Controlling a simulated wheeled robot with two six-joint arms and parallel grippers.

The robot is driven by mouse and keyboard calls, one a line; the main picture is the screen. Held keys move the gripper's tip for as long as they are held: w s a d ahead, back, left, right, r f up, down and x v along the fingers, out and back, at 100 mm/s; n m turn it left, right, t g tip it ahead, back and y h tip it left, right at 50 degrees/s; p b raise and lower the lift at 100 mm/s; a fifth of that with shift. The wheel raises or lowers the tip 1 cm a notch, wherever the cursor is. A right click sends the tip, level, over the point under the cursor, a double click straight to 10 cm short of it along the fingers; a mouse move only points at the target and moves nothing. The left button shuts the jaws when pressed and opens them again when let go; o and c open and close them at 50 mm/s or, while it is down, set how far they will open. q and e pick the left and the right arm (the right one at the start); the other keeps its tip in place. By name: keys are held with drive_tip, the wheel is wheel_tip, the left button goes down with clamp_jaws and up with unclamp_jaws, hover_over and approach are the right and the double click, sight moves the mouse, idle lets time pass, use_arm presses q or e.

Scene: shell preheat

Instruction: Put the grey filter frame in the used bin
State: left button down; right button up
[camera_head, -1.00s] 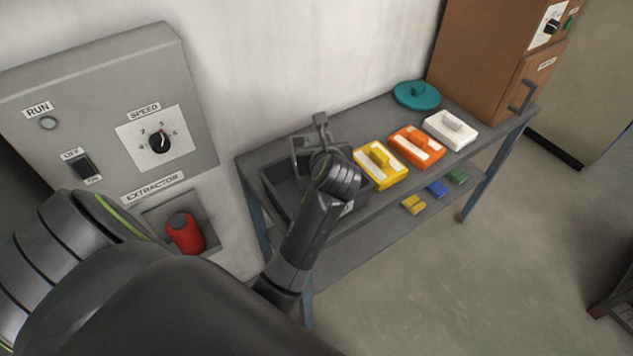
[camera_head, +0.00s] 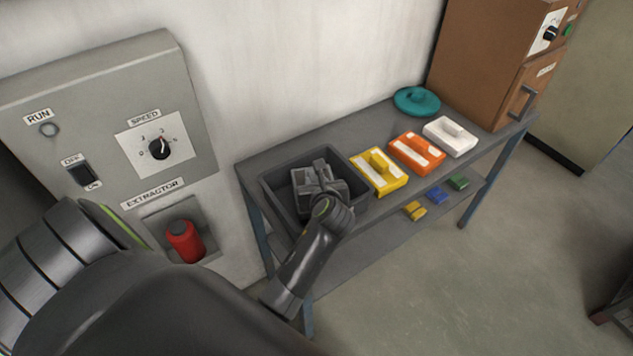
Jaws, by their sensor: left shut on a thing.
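The used bin (camera_head: 276,193) is a dark grey open box at the left end of the metal table. My left gripper (camera_head: 322,178) reaches over its front wall and points down into it. The gripper is shut on the grey filter frame (camera_head: 309,183), which is inside the bin's opening. My gripper and wrist hide part of the frame, and I cannot tell whether it touches the bin floor. My right gripper is not in view.
A brown cabinet (camera_head: 480,62) stands at the right end. The extractor panel (camera_head: 105,120) is at left.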

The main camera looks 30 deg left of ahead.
use_arm(q)
drive_tip(key=shift+f, duration=0.55)
drive_tip(key=c, duration=1.2)
unclamp_jaws()
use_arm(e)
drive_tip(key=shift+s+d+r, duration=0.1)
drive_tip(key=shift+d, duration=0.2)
use_arm(q)
drive_tip(key=shift+o, duration=0.2)
drive_tip(key=shift+r, duration=0.1)
